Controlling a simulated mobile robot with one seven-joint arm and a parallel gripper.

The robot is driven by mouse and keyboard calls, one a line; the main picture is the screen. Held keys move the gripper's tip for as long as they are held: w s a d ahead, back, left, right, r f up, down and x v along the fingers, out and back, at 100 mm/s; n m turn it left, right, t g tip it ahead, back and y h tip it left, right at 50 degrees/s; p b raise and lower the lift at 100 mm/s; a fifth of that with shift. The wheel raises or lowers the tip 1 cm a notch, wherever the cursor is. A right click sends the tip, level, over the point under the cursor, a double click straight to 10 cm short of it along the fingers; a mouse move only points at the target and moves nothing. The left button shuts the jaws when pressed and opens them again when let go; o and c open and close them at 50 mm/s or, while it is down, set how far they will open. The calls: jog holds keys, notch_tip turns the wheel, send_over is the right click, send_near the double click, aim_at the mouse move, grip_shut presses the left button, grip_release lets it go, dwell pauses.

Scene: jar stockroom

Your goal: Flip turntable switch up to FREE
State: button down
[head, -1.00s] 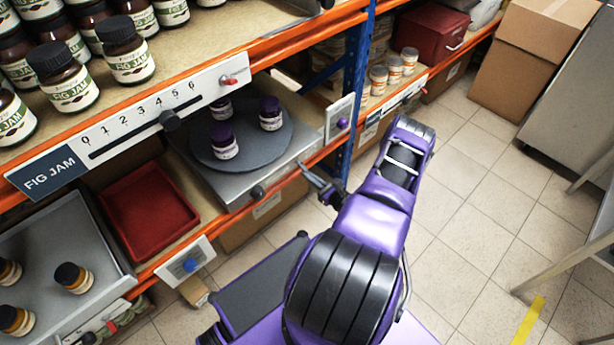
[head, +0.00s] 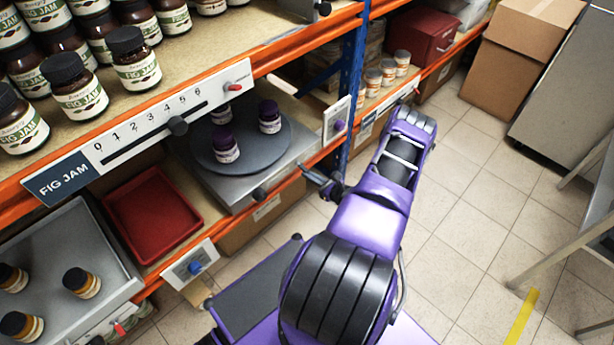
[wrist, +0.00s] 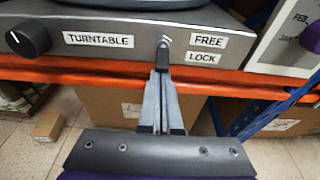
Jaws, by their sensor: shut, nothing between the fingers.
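The turntable (head: 262,158) is a round dark grey plate on a metal housing (head: 238,192), with several purple-lidded jars on it. In the wrist view the housing front (wrist: 110,22) carries a TURNTABLE label, a black knob at left, and the switch (wrist: 166,41) beside the FREE label (wrist: 208,40) and the LOCK label (wrist: 202,57). My gripper (wrist: 168,62) is shut and empty, its tips right at the switch from below. The tips cover the lower part of the switch, so I cannot tell its setting or whether they touch. In the head view my gripper (head: 322,181) is at the housing's front right.
An orange shelf beam (wrist: 60,74) runs just below the housing front. A blue post (head: 353,90) and a white panel with a purple knob (head: 338,124) stand to the right. A red tray (head: 152,215) is to the left.

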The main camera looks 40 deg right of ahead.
notch_tip(320, 180, up, 2)
jog(key=g+p, duration=0.2)
jog(key=shift+r+g+p, duration=0.15)
jog(key=shift+g+p, duration=0.15)
jog(key=shift+p, duration=0.05)
jog(key=shift+s+f+h+b, duration=0.1)
jog(key=shift+f+h+b, duration=0.2)
jog(key=shift+f, duration=0.1)
jog(key=shift+r, duration=0.1)
jog(key=shift+r+p, duration=0.45)
jog(key=shift+r, duration=0.25)
jog(key=b, duration=0.3)
send_near(304, 169)
jog(key=s, duration=0.2)
jog(key=shift+s+d+r, duration=0.1)
jog(key=shift+s+d, duration=0.15)
jog(key=shift+s, duration=0.05)
